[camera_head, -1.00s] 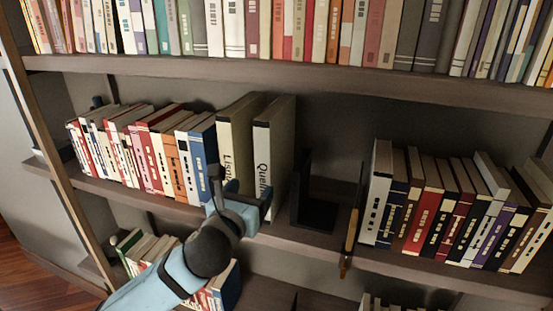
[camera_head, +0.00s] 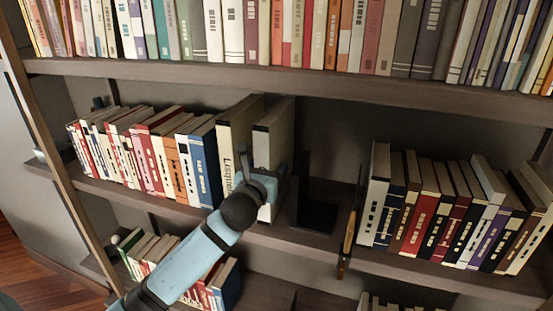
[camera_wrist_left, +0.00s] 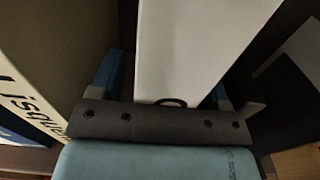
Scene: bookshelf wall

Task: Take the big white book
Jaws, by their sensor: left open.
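Two big white books stand upright on the middle shelf: one (camera_head: 240,143) with dark lettering, and one (camera_head: 264,145) to its right, its lower spine hidden by my gripper. My left gripper (camera_head: 262,178) is open at the lower spine of the right-hand book. In the left wrist view, that white book (camera_wrist_left: 203,42) stands between the blue fingers of my left gripper (camera_wrist_left: 168,85), one on each side. The lettered book (camera_wrist_left: 28,100) is just left of the fingers. I cannot tell whether the fingers touch the book. My right gripper is not in view.
A black bookend (camera_head: 316,205) stands just right of the big books. Smaller books (camera_head: 165,160) are packed to the left, and another row (camera_head: 455,210) stands right of a divider (camera_head: 349,235). The shelf above (camera_head: 290,82) is close over the books.

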